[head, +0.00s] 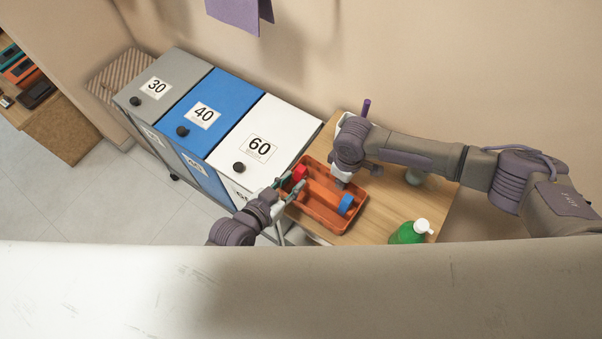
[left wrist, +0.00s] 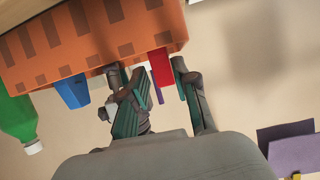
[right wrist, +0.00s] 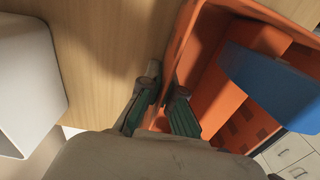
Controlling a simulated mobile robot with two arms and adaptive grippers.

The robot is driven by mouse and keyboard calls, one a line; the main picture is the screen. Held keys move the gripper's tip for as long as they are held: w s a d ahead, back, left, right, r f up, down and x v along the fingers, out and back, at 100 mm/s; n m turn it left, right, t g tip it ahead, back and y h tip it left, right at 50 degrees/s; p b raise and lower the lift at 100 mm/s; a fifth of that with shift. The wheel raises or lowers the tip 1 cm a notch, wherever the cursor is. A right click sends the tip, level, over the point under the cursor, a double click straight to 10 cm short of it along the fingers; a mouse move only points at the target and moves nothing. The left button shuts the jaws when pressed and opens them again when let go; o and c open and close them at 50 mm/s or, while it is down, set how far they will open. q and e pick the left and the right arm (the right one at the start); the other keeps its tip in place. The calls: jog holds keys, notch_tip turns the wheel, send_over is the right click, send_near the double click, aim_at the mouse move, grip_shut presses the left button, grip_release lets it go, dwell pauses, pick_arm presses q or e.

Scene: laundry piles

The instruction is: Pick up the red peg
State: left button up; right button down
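The red peg (head: 299,173) stands at the left end of an orange tray (head: 317,212); in the left wrist view the red peg (left wrist: 161,67) shows between my left fingers. My left gripper (head: 286,186) is open around it, with gaps visible beside the peg. My right gripper (head: 341,182) is at the tray's back edge. In the right wrist view its fingers (right wrist: 165,92) are close together on either side of the tray wall (right wrist: 183,40) and look shut on it. The exact contact is hard to see.
A blue peg (head: 346,204) is in the same tray. A green bottle with a white pump (head: 408,233) stands at the table's front right. A purple peg (head: 366,107) stands at the back. Grey, blue and white (head: 265,145) numbered bins adjoin the table on the left.

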aim_at(297, 177)
pick_arm(q)
jog(key=x, duration=0.5)
jog(key=c, duration=0.5)
notch_tip(297, 177, up, 10)
jog(key=shift+a+r, duration=0.1)
dwell(0.4)
pick_arm(e)
jog(key=c, duration=1.8)
grip_release()
jog(key=shift+c, duration=0.2)
jog(key=o, duration=0.6)
